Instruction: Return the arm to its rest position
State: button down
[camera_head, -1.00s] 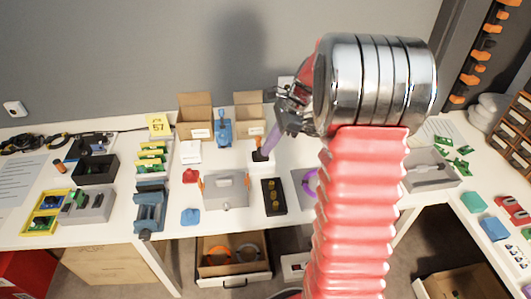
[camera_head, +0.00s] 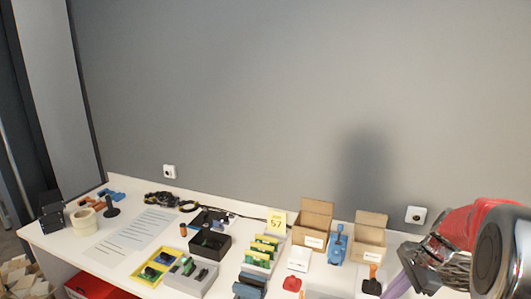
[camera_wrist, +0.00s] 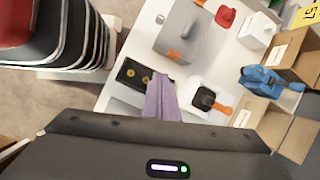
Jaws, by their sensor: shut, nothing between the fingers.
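My arm shows at the right edge of the head view, with its metal wrist joint and red sleeve cut off by the frame. My gripper (camera_head: 392,290) points down and left over the table, its purple fingers closed together and reaching the bottom edge of the picture. In the wrist view my gripper (camera_wrist: 160,88) shows as purple fingers pressed together, with nothing between them. They hang above the table, in front of a black tray with round yellow pieces (camera_wrist: 130,76).
Below are a grey box (camera_wrist: 180,35), a white block with a black-and-orange piece (camera_wrist: 207,100) and a blue device (camera_head: 338,246). Two open cartons (camera_head: 312,220) stand by the wall.

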jog(key=s+a+r+n+t+h, duration=0.2)
jog(key=s+a+r+n, duration=0.4)
jog(key=s+a+n, duration=0.3)
jog(key=s+a+r+n+t+h, duration=0.2)
jog(key=s+a+r+n, duration=0.5)
jog(key=s, duration=0.5)
jog(key=shift+a+n, duration=1)
jog(key=shift+n, duration=0.1)
